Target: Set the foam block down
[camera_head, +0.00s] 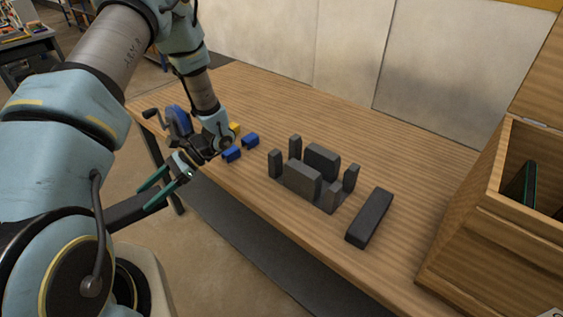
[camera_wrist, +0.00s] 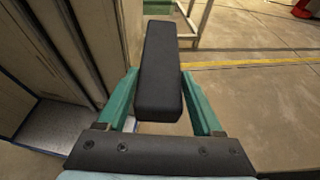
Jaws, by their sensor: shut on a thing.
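My gripper (camera_head: 151,193) is at the left, out past the front edge of the wooden table. It is shut on a long dark grey foam block (camera_wrist: 160,62), which sits between the green fingers in the wrist view and points away from the palm. The held block also shows in the head view (camera_head: 137,208), partly behind my arm. It is held in the air over the floor. A similar dark grey block (camera_head: 370,217) lies flat on the table (camera_head: 330,104), right of a dark holder with upright posts (camera_head: 274,163).
Two thick grey slabs (camera_head: 302,180) stand among the posts. Two small blue blocks (camera_head: 231,155) and a blue hand-cranked device (camera_head: 179,120) are near my forearm. An open wooden box (camera_head: 482,246) stands at the right. Bare tabletop lies behind the holder.

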